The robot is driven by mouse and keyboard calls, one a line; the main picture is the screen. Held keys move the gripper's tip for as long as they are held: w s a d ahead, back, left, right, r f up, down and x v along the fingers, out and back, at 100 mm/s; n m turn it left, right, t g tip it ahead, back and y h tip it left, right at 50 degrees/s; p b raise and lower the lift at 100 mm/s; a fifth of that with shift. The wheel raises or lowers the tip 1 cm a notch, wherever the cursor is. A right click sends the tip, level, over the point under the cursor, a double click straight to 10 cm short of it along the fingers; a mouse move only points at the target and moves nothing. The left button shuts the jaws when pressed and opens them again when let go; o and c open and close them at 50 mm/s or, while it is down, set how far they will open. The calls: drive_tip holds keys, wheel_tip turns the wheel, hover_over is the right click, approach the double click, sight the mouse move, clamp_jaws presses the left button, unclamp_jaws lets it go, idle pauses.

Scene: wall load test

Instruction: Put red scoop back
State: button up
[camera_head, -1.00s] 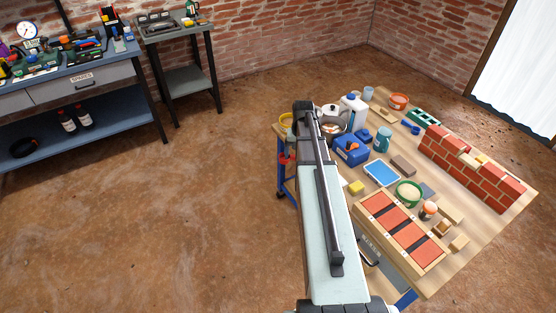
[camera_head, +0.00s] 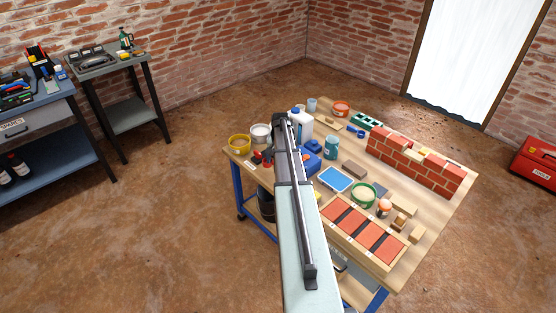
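A small red item (camera_head: 267,155) with dark parts beside it shows on the table's left side, just left of my arm. It is too small to tell whether it is the red scoop. I make out no other clear red scoop. My arm rises through the middle of the view and covers part of the table. My gripper is not visible, so I cannot tell what it holds or touches.
A red toolbox (camera_head: 537,163) stands far right.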

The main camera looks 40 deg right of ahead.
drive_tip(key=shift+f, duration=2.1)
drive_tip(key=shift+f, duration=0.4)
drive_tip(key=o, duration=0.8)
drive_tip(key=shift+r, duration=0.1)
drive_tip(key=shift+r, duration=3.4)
